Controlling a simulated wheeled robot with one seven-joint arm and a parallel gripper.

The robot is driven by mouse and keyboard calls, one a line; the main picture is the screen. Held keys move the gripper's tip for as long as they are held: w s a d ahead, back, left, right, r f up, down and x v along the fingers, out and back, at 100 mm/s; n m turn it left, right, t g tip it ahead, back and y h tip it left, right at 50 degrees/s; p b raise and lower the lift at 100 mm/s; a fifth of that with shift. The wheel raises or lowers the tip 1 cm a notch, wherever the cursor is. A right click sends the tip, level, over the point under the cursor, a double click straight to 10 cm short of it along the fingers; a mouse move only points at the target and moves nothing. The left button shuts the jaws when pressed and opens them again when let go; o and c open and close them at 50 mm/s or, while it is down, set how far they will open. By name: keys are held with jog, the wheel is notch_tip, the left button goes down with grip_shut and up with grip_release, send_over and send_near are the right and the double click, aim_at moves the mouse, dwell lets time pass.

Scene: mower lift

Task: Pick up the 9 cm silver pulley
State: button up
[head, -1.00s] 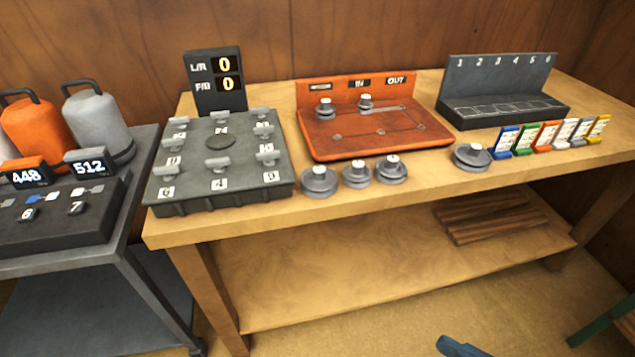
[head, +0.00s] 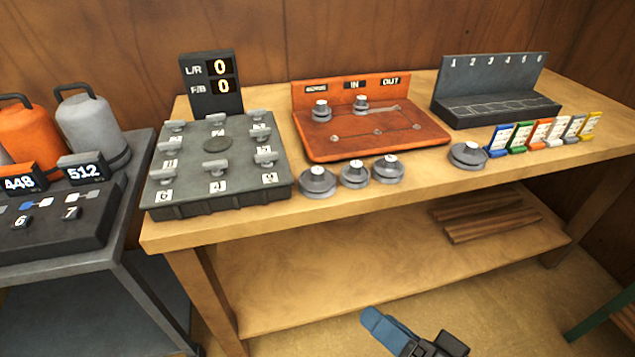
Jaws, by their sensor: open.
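Several silver-grey pulleys with pale hubs show in the head view. Three stand in a row at the front of the bench: a left one (head: 317,182), a middle one (head: 354,174) and a right one (head: 387,169). Another pulley (head: 467,156) sits apart to the right, and two smaller-looking ones (head: 321,111) (head: 360,105) stand on the orange board (head: 420,134). I cannot read sizes, so I cannot tell which is 9 cm. My gripper (head: 410,334), blue and black, is partly in view at the bottom edge, open and apart from all pulleys.
The wooden bench (head: 560,167) also carries a dark knobbed box (head: 200,208), a display (head: 212,85), a numbered rack (head: 490,80) and coloured cards (head: 545,133). A grey cart (head: 60,263) stands left. Planks (head: 485,214) lie on the lower shelf. Bench front between the right pulleys is clear.

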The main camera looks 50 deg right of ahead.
jog(key=w+d+f+m+h, duration=0.25)
jog(key=w+d+m, duration=0.45)
jog(key=w+m, duration=0.6)
jog(key=m+t+b, duration=0.1)
jog(key=m+t, duration=0.1)
jog(key=m, duration=1.1)
send_near(321, 174)
jog(key=x, duration=0.4)
jog(key=shift+w+d+h, duration=0.1)
jog(key=shift+h, duration=0.25)
jog(key=shift+x, duration=0.8)
jog(key=x, duration=0.2)
jog(key=p+x, duration=0.1)
jog(key=x, duration=0.2)
jog(key=shift+w, duration=0.4)
jog(key=c, duration=1)
jog(key=shift+c, duration=0.4)
